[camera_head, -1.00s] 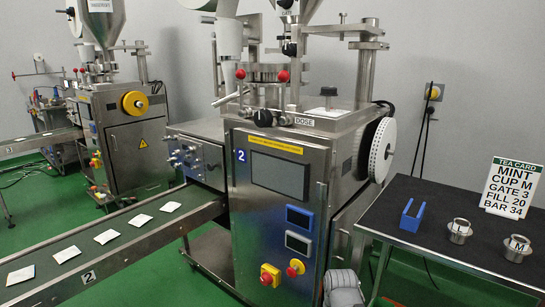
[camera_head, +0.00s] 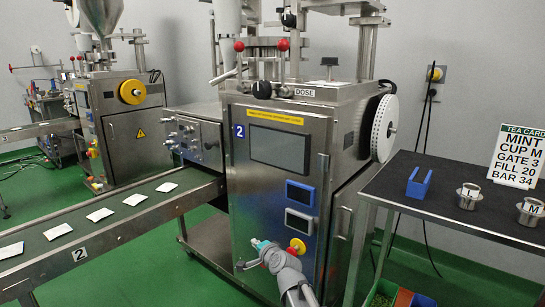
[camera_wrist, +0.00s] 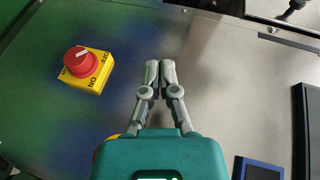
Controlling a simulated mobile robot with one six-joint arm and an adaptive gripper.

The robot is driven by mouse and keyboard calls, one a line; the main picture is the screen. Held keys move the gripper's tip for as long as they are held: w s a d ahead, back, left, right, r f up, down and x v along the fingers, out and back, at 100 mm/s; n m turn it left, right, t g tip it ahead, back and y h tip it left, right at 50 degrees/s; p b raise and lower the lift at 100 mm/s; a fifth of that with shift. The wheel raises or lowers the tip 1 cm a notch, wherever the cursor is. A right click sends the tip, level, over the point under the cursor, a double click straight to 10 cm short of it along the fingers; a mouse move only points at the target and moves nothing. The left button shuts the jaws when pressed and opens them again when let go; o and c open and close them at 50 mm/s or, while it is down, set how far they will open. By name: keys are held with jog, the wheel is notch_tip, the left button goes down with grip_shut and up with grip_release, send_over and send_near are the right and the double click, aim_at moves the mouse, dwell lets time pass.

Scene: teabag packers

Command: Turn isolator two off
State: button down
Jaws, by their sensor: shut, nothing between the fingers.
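Isolator two is a red rotary knob (camera_wrist: 80,60) on a yellow plate marked ON and OFF, on the steel front of machine 2 (camera_head: 240,215). In the wrist view it sits to the left of my gripper's fingers, apart from them. A white mark shows on the knob; I cannot tell its exact setting. My gripper (camera_wrist: 160,66) is shut and empty, its fingertips close together in front of the steel panel. In the head view my gripper (camera_head: 243,266) is low at the machine's front and hides the isolator.
A yellow-based button (camera_head: 297,246) is partly hidden by my arm, right of the isolator's place. Above it are a blue display (camera_head: 300,193), a white-framed display (camera_head: 299,221) and a dark screen (camera_head: 279,147). A conveyor (camera_head: 110,228) runs left; a dark table (camera_head: 440,200) stands right.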

jog(key=w+a+r+m+t+h+b, duration=0.15)
jog(key=w+m+t+h+b, duration=0.4)
jog(key=m, duration=0.85)
jog(key=s+f+m+g+h+b, duration=0.2)
jog(key=f+m+h, duration=0.3)
jog(key=m, duration=0.4)
jog(key=s+f+m+g+h+b, duration=0.3)
jog(key=f+m+h, duration=0.3)
jog(key=f+m, duration=0.2)
jog(key=shift+a+f+m+g+b, duration=0.15)
jog(key=shift+a+m+g+b, duration=0.4)
jog(key=shift+m, duration=0.45)
jog(key=shift+w+d, duration=0.1)
jog(key=shift+d, duration=0.15)
jog(key=r+x, duration=0.1)
jog(key=x, duration=0.5)
jog(key=shift+w+d+r, duration=0.25)
jog(key=shift+d, duration=0.05)
jog(key=shift+r, duration=0.15)
